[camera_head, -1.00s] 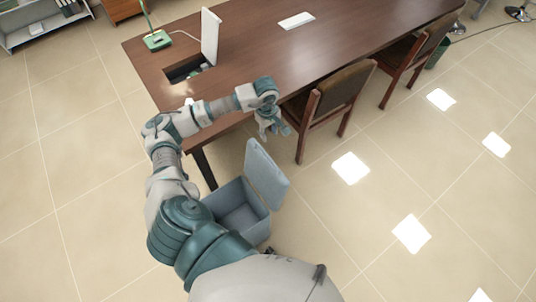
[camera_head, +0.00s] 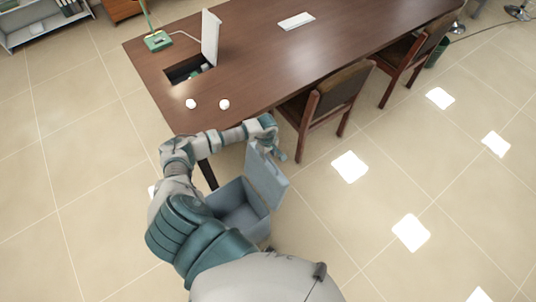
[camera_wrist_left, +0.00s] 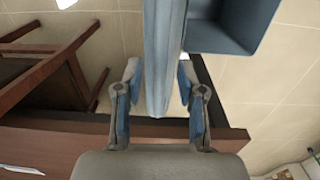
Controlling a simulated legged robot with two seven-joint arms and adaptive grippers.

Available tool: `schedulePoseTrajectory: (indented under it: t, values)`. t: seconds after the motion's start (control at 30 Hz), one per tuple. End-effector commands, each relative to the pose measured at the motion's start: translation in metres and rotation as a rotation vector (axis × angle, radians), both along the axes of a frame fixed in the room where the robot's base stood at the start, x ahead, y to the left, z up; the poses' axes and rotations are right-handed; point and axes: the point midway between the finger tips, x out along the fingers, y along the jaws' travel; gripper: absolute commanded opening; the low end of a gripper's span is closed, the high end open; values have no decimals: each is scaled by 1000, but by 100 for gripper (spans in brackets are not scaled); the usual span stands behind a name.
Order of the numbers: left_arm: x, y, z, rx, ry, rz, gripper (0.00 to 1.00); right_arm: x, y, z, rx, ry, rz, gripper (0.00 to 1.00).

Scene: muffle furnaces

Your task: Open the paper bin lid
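The paper bin (camera_head: 242,220) is a blue-grey box on the floor beside the desk's near end. Its lid (camera_head: 268,178) stands upright, raised from the bin, so the empty-looking inside shows. My left gripper (camera_head: 278,148) is at the lid's top edge and partly hidden by the lid and my arm. In the left wrist view, the lid (camera_wrist_left: 163,50) shows edge-on between the two fingers of the left gripper (camera_wrist_left: 160,85). The fingers are spread on either side of it with gaps visible. The bin's corner (camera_wrist_left: 228,28) shows at the top. My right gripper is not in view.
The brown desk (camera_head: 290,60) lies just beyond my left arm, with its edge close to the gripper. A chair (camera_head: 330,100) stands to the right of the lid. Open tiled floor (camera_head: 400,190) lies to the right.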

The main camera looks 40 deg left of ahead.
Motion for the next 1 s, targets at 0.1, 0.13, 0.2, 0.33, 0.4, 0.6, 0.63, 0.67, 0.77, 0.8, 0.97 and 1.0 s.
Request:
schedulePoseTrajectory:
  t: [0.1,0.13,0.2,0.33,0.4,0.6,0.63,0.67,0.77,0.8,0.97,1.0]
  values:
    - [0,0,-4,-1,1,0,39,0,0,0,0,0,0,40]
    - [0,0,-5,-1,1,0,39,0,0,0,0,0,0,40]
    - [0,0,-5,-1,1,-1,39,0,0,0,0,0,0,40]
    - [0,0,-5,-1,1,-1,37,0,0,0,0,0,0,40]
    - [0,0,-4,-1,1,0,19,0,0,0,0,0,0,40]
    - [0,0,-4,-1,0,0,0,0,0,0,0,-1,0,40]
    - [0,0,-4,-1,0,0,0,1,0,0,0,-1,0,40]
    - [0,0,-4,-1,0,0,0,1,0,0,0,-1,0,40]
    - [-2,1,-4,0,1,0,0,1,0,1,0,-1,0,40]
    - [-6,3,-3,2,1,0,0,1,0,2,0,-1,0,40]
    - [-37,12,2,4,3,-2,0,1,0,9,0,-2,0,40]
    - [-45,15,2,4,4,-2,0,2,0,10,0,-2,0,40]
